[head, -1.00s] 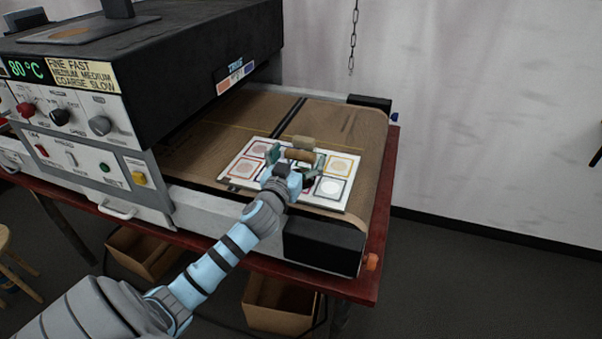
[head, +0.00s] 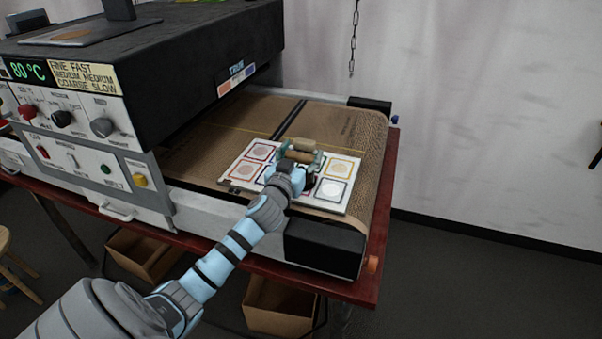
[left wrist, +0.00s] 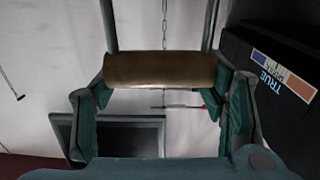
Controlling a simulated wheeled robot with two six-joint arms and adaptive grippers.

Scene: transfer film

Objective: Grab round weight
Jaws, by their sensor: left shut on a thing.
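My left gripper (head: 300,158) is over the white printed sheet on the belt. Its fingers are closed around the brown cylinder of the round weight (head: 300,156). In the left wrist view, a brass-brown cylinder (left wrist: 160,70) lies crosswise between the green-padded fingers (left wrist: 160,100), with two grey rods rising from its ends. A second light-brown bar (head: 304,145) shows just behind in the head view. The lower part of the weight is hidden by the hand. My right gripper is not in view.
The printed sheet (head: 247,172) with several coloured squares lies on the brown conveyor belt (head: 345,125). A black dryer housing (head: 190,70) stands left of it. The belt sits on a red table (head: 385,210) with cardboard boxes (head: 280,305) below. A chain (head: 354,40) hangs by the wall.

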